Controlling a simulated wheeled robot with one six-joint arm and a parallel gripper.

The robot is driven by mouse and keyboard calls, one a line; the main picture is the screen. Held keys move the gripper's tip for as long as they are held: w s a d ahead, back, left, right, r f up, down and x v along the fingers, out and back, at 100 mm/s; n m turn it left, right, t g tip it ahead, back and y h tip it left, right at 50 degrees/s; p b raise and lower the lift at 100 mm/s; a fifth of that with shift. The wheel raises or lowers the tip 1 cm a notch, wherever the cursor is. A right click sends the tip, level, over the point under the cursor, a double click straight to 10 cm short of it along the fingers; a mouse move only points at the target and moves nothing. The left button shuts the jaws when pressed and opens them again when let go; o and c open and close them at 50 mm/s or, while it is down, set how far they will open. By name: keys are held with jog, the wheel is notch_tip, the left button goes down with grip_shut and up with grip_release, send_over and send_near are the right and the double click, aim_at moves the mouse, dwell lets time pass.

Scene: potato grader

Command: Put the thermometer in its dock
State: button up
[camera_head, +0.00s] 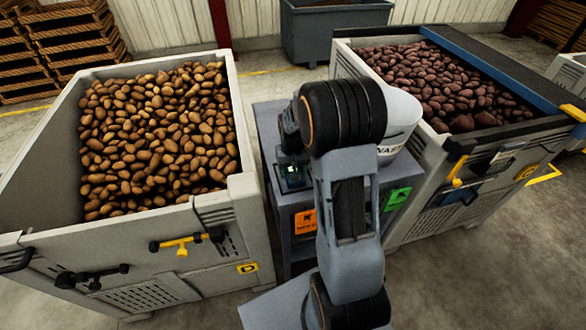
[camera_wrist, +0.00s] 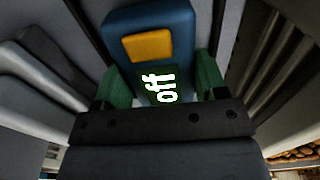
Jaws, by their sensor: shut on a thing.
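The thermometer (camera_wrist: 152,45) fills the middle of the wrist view. It has a blue body, a yellow button and a small dark screen reading "off". My gripper (camera_wrist: 160,92) is shut on it, with a green finger pad on each side. In the head view, my arm reaches over a grey cabinet (camera_head: 270,122) between two bins and largely hides my gripper. A small dark unit with a green-lit face (camera_head: 293,176) shows at the cabinet top below my wrist. I cannot tell whether it is the dock or the held thermometer.
A bin of brown potatoes (camera_head: 238,130) stands left and one of reddish potatoes (camera_head: 424,140) right, close beside the cabinet. A white waste bucket (camera_head: 405,112) is behind my arm. Orange (camera_head: 306,221) and green (camera_head: 397,199) labels mark the cabinet front.

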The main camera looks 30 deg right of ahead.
jog(key=shift+f, duration=0.1)
jog(key=o, duration=0.7)
notch_tip(320, 180, up, 10)
jog(key=r, duration=0.1)
jog(key=s+a+r+t, duration=0.1)
jog(key=s+a, duration=0.2)
jog(key=s, duration=0.2)
jog(key=s+a+r+n+t, duration=0.1)
jog(key=s+a, duration=0.2)
jog(key=s, duration=0.3)
jog(key=s+a+r+n+t, duration=0.1)
jog(key=s+a+r, duration=0.1)
jog(key=s, duration=0.3)
jog(key=shift+s+a+r, duration=0.1)
jog(key=shift+s+a, duration=0.1)
jog(key=shift+a, duration=0.25)
jog(key=shift+s+a, duration=0.2)
jog(key=shift+a, duration=0.25)
